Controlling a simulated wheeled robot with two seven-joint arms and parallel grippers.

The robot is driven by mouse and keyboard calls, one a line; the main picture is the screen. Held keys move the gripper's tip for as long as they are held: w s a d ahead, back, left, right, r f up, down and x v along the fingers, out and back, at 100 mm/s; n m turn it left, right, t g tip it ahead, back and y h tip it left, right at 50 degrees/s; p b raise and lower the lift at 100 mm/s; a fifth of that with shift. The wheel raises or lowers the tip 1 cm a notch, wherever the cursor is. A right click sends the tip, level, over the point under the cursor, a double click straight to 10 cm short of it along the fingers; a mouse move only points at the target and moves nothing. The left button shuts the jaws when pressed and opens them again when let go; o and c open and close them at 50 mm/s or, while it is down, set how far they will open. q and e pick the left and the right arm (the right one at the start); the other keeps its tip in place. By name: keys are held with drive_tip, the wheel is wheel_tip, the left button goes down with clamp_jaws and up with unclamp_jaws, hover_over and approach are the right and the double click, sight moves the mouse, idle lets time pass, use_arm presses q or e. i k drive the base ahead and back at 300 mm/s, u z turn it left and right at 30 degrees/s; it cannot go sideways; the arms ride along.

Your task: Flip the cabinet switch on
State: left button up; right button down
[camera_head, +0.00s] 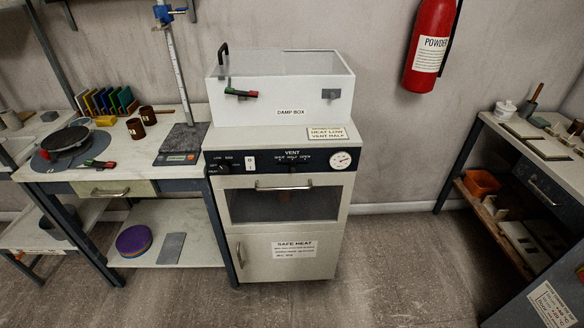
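The white cabinet (293,221) stands in the middle, with a dark window in its upper door and a "SAFE HEAT" label (294,249) on its lower door. A dark control panel (270,170) runs across its top front. On the panel's left is a small white switch (250,164) with dark marks, too small to tell its position. A black knob (223,169) is left of the switch. The "VENT" slider (292,161) and a round white gauge (341,160) are to its right. Neither of my grippers is in view.
A white damp box (290,104) sits on the cabinet. A left workbench (150,135) carries a turntable, tiles and a scale. A right bench (530,145) holds tools and pots. A red extinguisher (430,45) hangs on the wall. The floor (390,270) right of the cabinet is clear.

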sight(250, 165)
drive_tip(key=z, duration=0.55)
drive_tip(key=k, duration=0.65)
drive_tip(key=z, duration=0.8)
drive_tip(key=i, duration=1)
drive_tip(key=u, duration=0.75)
